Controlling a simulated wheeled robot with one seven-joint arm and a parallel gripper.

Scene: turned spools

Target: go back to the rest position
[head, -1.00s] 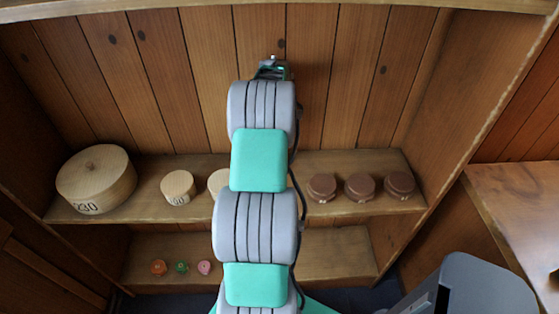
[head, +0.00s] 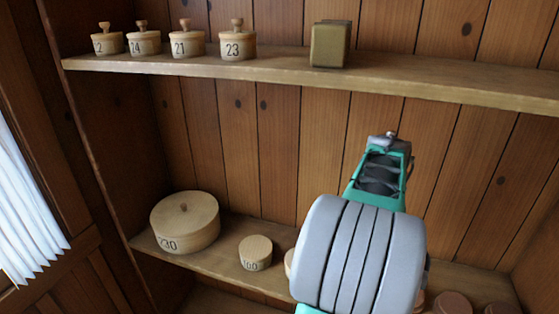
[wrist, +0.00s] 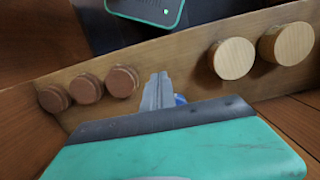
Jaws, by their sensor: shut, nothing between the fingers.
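My gripper (head: 388,140) points up and away in front of the plank back wall, below the upper shelf, in the head view. In the wrist view its fingers (wrist: 160,92) are together with nothing between them. They are in front of a shelf board bearing three brown turned pieces (wrist: 87,89) on the left and two pale wooden pieces (wrist: 234,58) on the right. The gripper appears apart from these pieces.
The upper shelf (head: 450,83) bears several numbered lidded pots (head: 188,43) and an olive-brown block (head: 331,45). A white pleated blind (head: 25,205) hangs at left.

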